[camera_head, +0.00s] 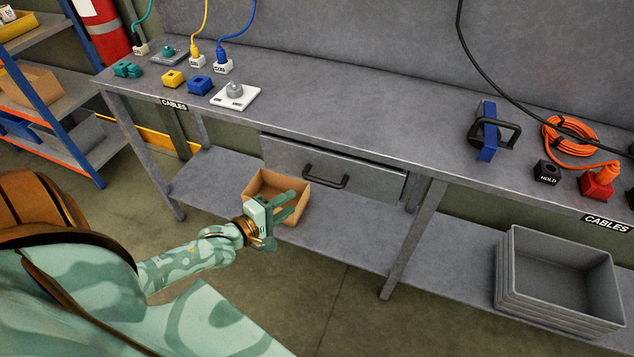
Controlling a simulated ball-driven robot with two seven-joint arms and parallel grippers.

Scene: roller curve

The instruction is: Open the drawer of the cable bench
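The cable bench (300,120) is a long grey metal table running across the view. Its grey drawer (375,186) sits under the front edge of the top, with a black bar handle (325,180) on its front. The drawer looks shut or nearly so; I cannot tell if a small gap shows. My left gripper (291,206) is pale green and reaches in from the left, below and to the left of the handle. Its fingers are apart and empty, not touching the handle. My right gripper is not in view.
An open cardboard box (264,187) shows behind my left gripper, on the bench's lower shelf. Grey stacked crates (560,275) stand at the right on that shelf. Plugs, sockets and an orange cable coil (568,133) lie on the top. A shelf rack (70,110) stands at left.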

